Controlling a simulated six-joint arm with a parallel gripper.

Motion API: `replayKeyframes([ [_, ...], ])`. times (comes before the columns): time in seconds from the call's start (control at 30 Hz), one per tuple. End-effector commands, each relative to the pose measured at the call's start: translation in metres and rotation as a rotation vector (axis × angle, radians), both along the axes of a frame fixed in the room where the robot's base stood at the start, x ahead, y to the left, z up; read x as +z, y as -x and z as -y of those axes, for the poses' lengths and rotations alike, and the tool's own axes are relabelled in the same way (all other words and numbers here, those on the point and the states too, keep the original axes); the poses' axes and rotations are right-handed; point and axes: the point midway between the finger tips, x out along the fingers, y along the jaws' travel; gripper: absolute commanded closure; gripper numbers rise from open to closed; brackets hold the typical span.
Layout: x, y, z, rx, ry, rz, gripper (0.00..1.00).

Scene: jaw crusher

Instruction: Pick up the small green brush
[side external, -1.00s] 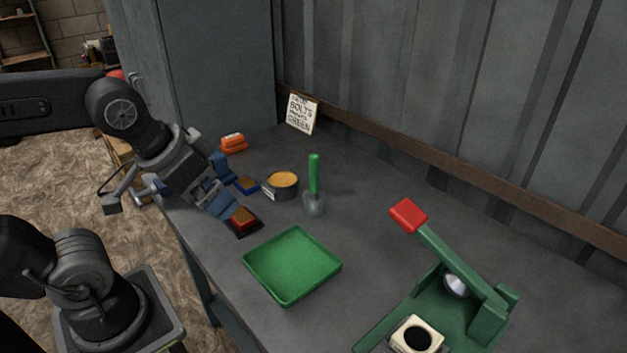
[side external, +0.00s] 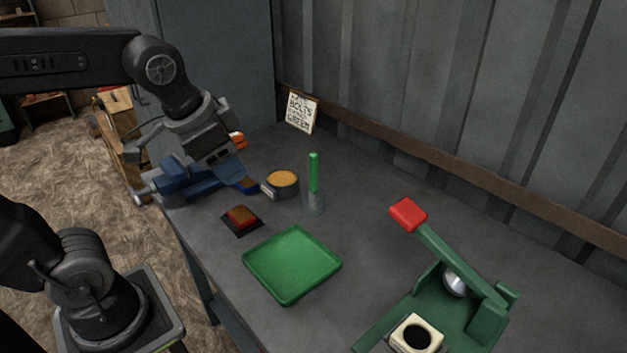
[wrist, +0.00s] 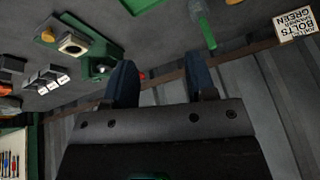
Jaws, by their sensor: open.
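The green brush (side external: 314,173) stands upright on the bench, its green handle up and its lower end in or on a clear, greyish piece; which I cannot tell. Its green handle also shows at the top of the wrist view (wrist: 203,25). My gripper (side external: 215,178) is at the left edge of the bench, left of the brush and apart from it. In the wrist view my two blue fingers (wrist: 162,65) are spread with nothing between them.
A round tin (side external: 282,184) with orange contents stands between my gripper and the brush. A red block (side external: 241,215) on a dark pad and a green tray (side external: 292,264) are nearer. The green jaw crusher (side external: 465,290) with its red-ended lever is right. A sign (side external: 301,112) stands behind.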

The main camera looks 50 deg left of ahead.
Motion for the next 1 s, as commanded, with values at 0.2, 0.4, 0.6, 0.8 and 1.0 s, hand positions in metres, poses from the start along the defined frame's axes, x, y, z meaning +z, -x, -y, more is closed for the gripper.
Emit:
replayKeyframes([
  [0.2,0.024,-0.083,-0.015,-0.375,-0.211,-0.165,0.49],
  [0.4,0.02,-0.158,-0.031,-0.735,-0.356,-0.328,0.49],
  [0.6,-0.002,-0.219,-0.046,-1.05,-0.438,-0.475,0.49],
  [0.8,-0.018,-0.246,-0.054,-1.216,-0.466,-0.547,0.49],
  [1.0,-0.039,-0.249,-0.06,-1.243,-0.465,-0.561,0.49],
])
